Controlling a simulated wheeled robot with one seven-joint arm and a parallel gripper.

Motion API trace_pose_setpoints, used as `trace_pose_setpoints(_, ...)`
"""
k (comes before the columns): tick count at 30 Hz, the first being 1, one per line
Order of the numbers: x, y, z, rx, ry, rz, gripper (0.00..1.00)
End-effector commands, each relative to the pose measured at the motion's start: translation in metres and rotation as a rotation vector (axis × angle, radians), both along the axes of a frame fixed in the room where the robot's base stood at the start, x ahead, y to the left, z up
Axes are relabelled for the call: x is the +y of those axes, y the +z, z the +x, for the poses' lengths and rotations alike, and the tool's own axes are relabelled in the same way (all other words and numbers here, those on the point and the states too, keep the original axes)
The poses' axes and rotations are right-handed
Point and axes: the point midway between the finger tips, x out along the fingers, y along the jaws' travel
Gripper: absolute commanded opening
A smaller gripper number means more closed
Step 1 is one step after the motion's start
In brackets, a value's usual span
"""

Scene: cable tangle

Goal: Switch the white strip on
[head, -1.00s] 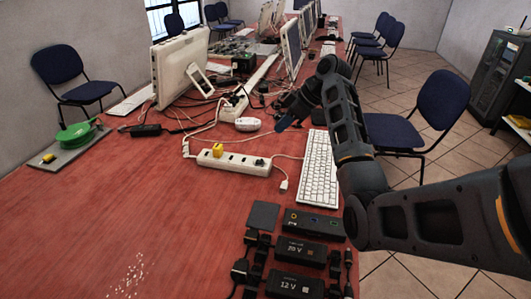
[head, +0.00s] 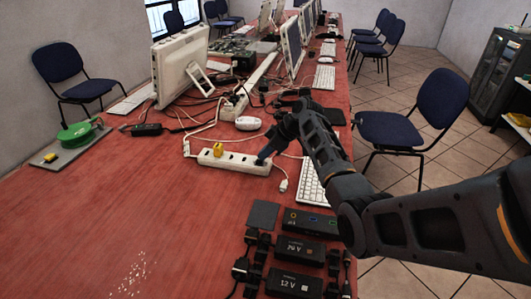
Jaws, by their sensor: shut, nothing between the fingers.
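The white strip (head: 233,163) lies on the red table in the middle of the head view, with a yellow plug (head: 218,149) in its left part and several dark sockets along its top. My gripper (head: 263,159) is shut and empty. Its tip is at the right end of the strip and covers the dark part there. I cannot tell whether it touches the strip. The state of the switch is hidden.
A white keyboard (head: 311,185) lies right of the strip, partly behind my arm. A white mouse (head: 248,123) and cables lie behind. Black adapters (head: 297,250) stand at the front right. A green reel (head: 76,133) is at the left. The front-left table is clear.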

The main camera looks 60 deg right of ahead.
Motion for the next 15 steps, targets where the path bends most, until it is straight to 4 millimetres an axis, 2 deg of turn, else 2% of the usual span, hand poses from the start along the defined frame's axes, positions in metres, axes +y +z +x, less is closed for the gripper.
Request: trace_pose_setpoints(15, -0.0003, -0.0085, -0.0015, -0.013, 0.0, 0.006, 0.0)
